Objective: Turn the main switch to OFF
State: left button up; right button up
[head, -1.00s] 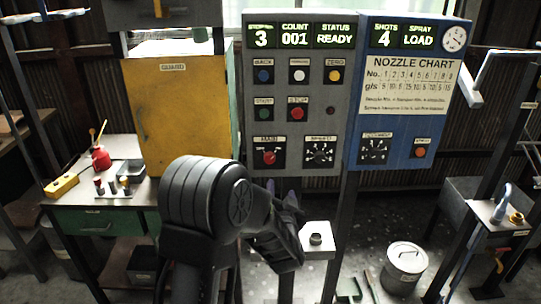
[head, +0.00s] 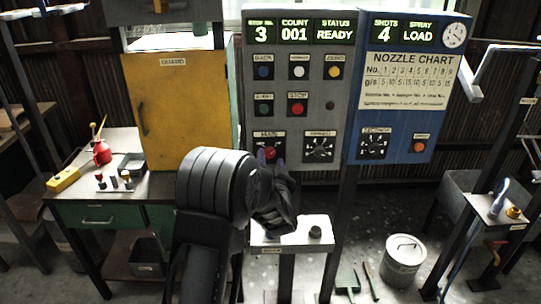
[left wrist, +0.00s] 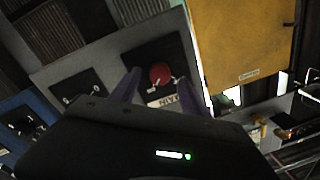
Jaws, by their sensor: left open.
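The main switch (head: 270,153) is a red knob on a black plate at the lower left of the grey control panel (head: 318,100). My left gripper (head: 270,160) is open in front of it, its purple fingertips one on each side of the knob. In the left wrist view the red knob (left wrist: 160,74) shows between the two fingers, nearer the right one in that picture. I cannot tell whether the fingers touch it, nor read which way the knob points. My right gripper is not in view.
Right of the main switch is a black rotary selector (head: 320,147). The blue panel (head: 408,90) adjoins on the right, the yellow guard (head: 178,110) on the left. A small white-topped stand (head: 290,236) with a black knob is just below my gripper.

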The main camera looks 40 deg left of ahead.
pick_arm(q)
jog(key=shift+x, duration=1.05)
jog(key=shift+d, duration=0.1)
jog(key=shift+c, duration=0.4)
grip_shut()
